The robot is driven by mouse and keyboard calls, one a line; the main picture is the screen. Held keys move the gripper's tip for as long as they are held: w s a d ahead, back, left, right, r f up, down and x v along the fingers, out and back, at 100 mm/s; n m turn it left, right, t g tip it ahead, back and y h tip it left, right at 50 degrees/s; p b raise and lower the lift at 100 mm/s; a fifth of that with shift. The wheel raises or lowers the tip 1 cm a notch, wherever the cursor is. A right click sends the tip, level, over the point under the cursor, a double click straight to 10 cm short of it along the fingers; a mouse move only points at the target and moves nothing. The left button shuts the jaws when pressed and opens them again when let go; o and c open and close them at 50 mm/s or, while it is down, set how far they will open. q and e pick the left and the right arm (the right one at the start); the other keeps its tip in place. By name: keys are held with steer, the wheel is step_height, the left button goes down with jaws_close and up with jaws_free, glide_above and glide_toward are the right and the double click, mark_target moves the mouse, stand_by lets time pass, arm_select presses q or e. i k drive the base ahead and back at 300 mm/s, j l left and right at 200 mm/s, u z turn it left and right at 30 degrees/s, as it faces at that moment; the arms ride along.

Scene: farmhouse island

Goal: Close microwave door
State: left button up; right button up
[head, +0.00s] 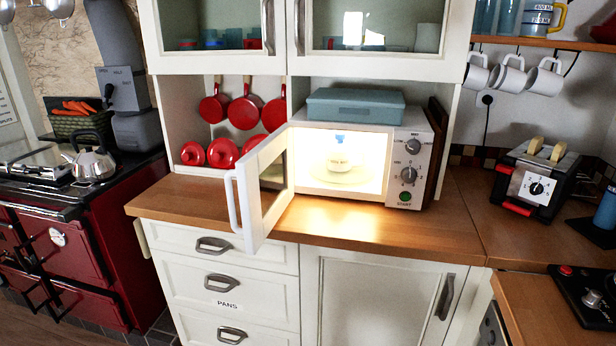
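The microwave (418,139) stands on the wooden counter with its lit interior showing. Its white door (262,190) is hinged on the left and stands wide open, swung out past the counter's front edge. The white door handle (235,203) is on the door's outer edge, facing left. A light bowl-like item (340,163) with a blue top sits on the plate inside. The knobs and a green button are on the right panel. Neither of my grippers shows in the head view.
A blue-grey box (355,106) lies on top of the microwave. Red pans (246,110) hang to its left, with red lidded pots (223,153) below. A toaster (537,180) stands at the right. A red stove with a kettle (90,160) is at the left. The counter (440,228) in front is clear.

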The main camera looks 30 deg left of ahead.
mark_target(264, 175)
steer(key=k+j, duration=0.1)
steer(key=j, duration=0.7)
steer(key=k+j, duration=0.1)
steer(key=j, duration=1.55)
steer(key=k, duration=0.1)
